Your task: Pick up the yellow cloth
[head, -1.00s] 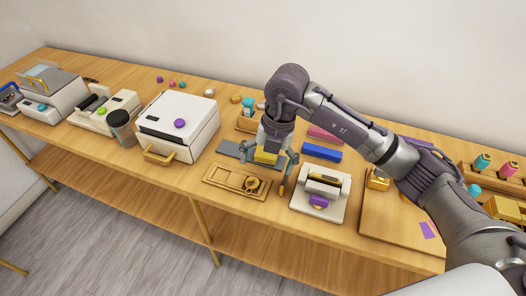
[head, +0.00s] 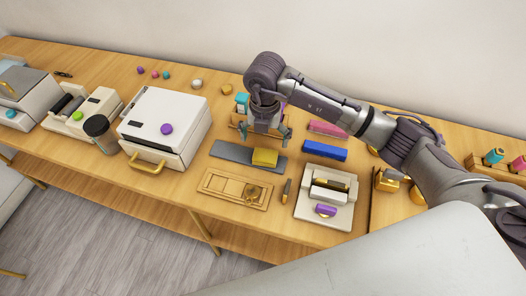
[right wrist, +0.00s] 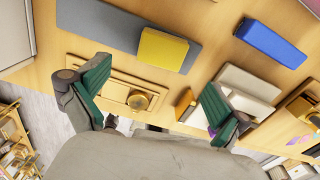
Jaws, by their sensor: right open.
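The yellow cloth (head: 265,157) is a small folded block lying on the right part of a flat grey mat (head: 228,151). It also shows in the right wrist view (right wrist: 162,48), on the grey mat, with nothing gripping it. My right gripper (head: 264,133) is open and empty, with its fingers apart. In the head view it hangs behind and above the cloth. In the right wrist view its green finger pads (right wrist: 153,85) are spread, and the cloth appears beyond them. My left gripper is in neither view.
A wooden tray (head: 225,187) with a round brass piece lies in front of the mat. A blue block (head: 325,150) and a white press (head: 325,195) stand to the right. A white box machine (head: 165,125) with a gold handle stands left. A small wooden rack is behind the gripper.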

